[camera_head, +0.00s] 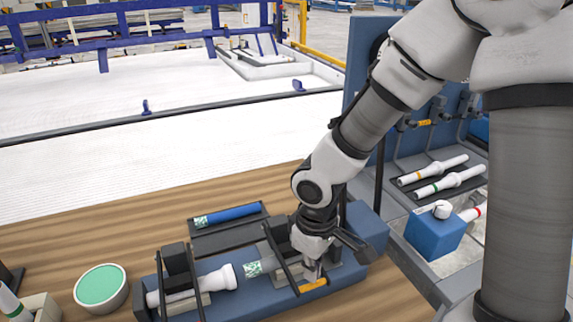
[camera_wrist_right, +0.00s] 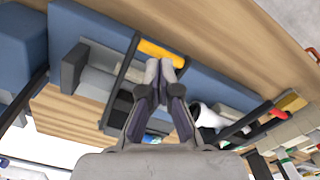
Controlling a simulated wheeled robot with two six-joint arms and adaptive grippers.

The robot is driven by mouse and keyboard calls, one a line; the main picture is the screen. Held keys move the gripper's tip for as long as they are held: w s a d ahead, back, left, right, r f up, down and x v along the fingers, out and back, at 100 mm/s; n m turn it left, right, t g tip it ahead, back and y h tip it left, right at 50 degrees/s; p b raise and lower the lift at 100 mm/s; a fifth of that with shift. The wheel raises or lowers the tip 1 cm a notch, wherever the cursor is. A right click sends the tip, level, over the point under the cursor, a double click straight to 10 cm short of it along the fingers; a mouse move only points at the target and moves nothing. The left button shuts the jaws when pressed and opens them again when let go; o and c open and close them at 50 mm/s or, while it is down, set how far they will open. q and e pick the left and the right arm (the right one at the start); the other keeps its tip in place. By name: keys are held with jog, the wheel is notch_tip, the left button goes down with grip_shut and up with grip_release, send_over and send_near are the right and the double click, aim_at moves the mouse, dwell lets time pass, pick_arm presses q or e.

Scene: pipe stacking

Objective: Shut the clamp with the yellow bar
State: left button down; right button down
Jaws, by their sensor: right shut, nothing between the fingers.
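The clamp (camera_head: 281,258) with the yellow bar (camera_head: 313,286) is on the right part of a blue fixture (camera_head: 233,292). Its dark side arms slope down to the front, with the bar low at the fixture's front edge. I cannot tell whether it is fully shut. My right gripper (camera_head: 312,275) is shut and empty, pointing down just behind the bar. In the right wrist view, the closed fingertips (camera_wrist_right: 166,62) are right beside the yellow bar (camera_wrist_right: 160,50); contact is unclear. My left gripper is out of view.
A white pipe (camera_head: 190,290) lies in the fixture's left clamp (camera_head: 176,262). A blue pipe (camera_head: 232,214) lies on a dark tray behind. A round green-topped container (camera_head: 101,287) stands left. A blue block (camera_head: 435,231) and white pipes (camera_head: 432,171) are at right.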

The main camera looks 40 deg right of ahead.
notch_tip(320, 180, up, 7)
jog(key=p, duration=0.6)
jog(key=shift+f, duration=0.1)
jog(key=shift+s, duration=0.1)
